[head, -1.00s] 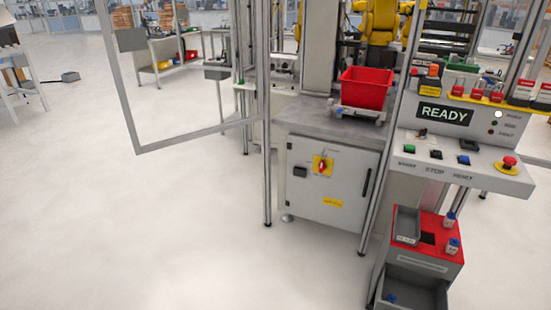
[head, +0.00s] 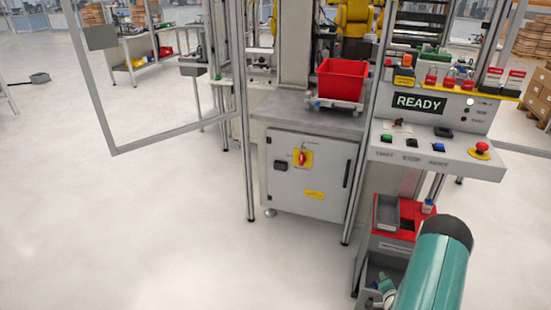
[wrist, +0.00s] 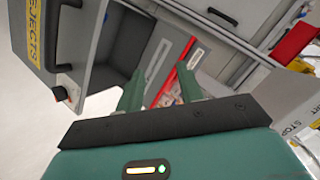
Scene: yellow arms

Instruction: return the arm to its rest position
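My gripper (wrist: 159,88) shows in the wrist view. Its two green fingers stand apart, with nothing visibly held between them. Behind the fingers is a grey open compartment, and beside it a red edge of the stand with small items that are hard to make out. In the head view my teal arm reaches in from the bottom right, in front of the red-topped stand (head: 419,214). The fingers are not clearly seen there.
A grey box with a yellow "REJECTS" label (wrist: 40,35) is close at the left in the wrist view. The control panel (head: 440,155) reading READY stands above the stand. A red bin (head: 341,82) sits on the machine cabinet. The floor (head: 130,230) at left is clear.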

